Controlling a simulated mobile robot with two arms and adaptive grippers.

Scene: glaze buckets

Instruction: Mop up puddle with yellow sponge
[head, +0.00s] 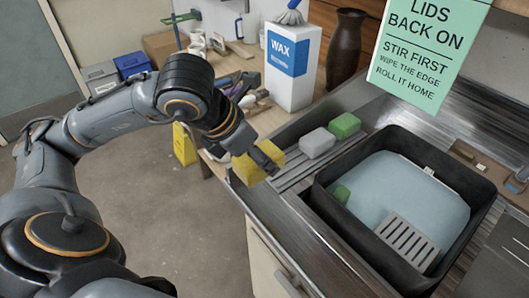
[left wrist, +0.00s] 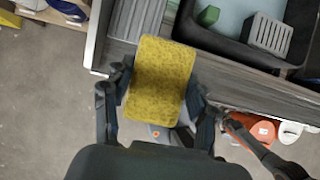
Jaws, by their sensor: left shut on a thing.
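My left gripper (head: 268,158) is shut on the yellow sponge (head: 245,168), held at the left end of the metal sink counter, apparently above its edge. In the left wrist view the yellow sponge (left wrist: 160,78) sits between the two dark fingers of my left gripper (left wrist: 160,105), with its broad face toward the camera. I cannot make out a puddle for certain in either view. My right gripper is not clearly seen.
A black tub (head: 330,215) of pale liquid stands on the counter (head: 290,215), with a green block and a slotted grey piece in it. A grey sponge (head: 317,142) and a green sponge (head: 344,125) lie behind. A WAX container (head: 292,65) stands at the back. The floor is open left.

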